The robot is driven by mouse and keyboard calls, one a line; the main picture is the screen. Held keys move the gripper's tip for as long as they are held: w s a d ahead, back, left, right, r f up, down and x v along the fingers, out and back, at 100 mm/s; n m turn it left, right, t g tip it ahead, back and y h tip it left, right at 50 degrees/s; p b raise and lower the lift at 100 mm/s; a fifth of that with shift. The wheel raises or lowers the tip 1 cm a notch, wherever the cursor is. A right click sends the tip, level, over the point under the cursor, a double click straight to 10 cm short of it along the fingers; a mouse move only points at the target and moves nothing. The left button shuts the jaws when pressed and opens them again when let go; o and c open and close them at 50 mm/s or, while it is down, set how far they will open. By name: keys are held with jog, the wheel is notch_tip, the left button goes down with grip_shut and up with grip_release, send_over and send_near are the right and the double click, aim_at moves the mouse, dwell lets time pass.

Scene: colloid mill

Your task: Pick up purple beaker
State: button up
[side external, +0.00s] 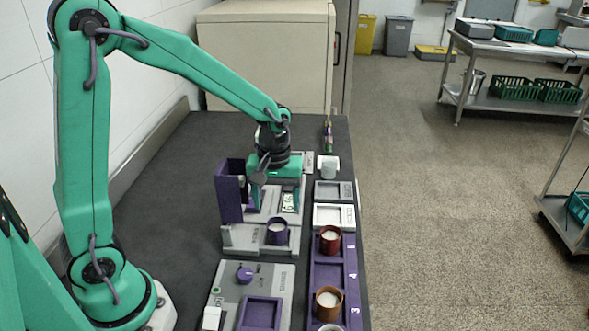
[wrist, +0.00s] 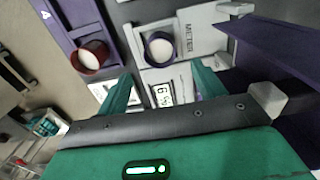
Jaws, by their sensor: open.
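The purple beaker (side external: 277,231) holds a white substance and stands upright on the light grey meter unit (side external: 240,238), in front of the small display. It also shows in the wrist view (wrist: 159,48), upper middle, beyond my fingertips. My gripper (side external: 273,203) is above the meter unit, behind the beaker in the side view, with its fingers pointing down. In the wrist view the two green fingers (wrist: 162,85) are spread apart with nothing between them. The beaker is clear of both fingers.
A purple upright panel (side external: 230,190) stands left of my gripper. A red beaker (side external: 330,239) and an orange-brown beaker (side external: 328,303) stand in a numbered purple rack (side external: 350,271) at right. A grey unit with a purple knob (side external: 245,274) lies in front.

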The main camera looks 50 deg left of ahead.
aim_at(277, 222)
jog(key=shift+s+f, duration=0.15)
jog(key=shift+f, duration=3.9)
jog(key=c, duration=1.2)
jog(key=shift+o, duration=0.2)
jog(key=shift+r, duration=0.2)
jog(key=shift+r, duration=0.5)
jog(key=r, duration=0.3)
jog(key=shift+d, duration=0.25)
jog(key=s+d+r, duration=0.6)
jog(key=d, duration=0.3)
jog(key=shift+d+r, duration=0.3)
